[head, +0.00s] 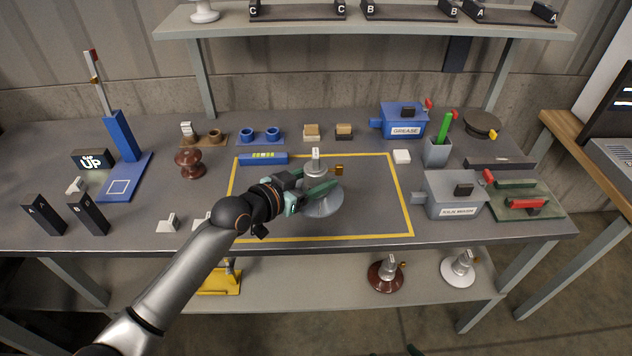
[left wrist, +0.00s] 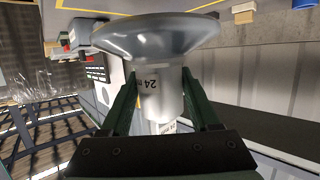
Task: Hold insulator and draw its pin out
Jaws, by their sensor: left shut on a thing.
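A grey glass-like insulator (head: 322,206) with a metal cap stands inside the yellow outline on the table. A brass-coloured pin (head: 338,169) sticks out to the right of its cap. My left gripper (head: 309,187) is shut on the cap from the left. In the left wrist view, the cap (left wrist: 154,92) marked "24" lies between the two dark green fingers, and the wide insulator disc (left wrist: 155,38) shows beyond it. The pin cannot be made out in that view. My right gripper does not clearly show in either view.
A blue GREASE box (head: 404,132), a grey box (head: 453,205) and a green tray (head: 515,222) stand to the right. A brown insulator (head: 190,163) stands to the left. The right part of the yellow outline (head: 401,195) is clear.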

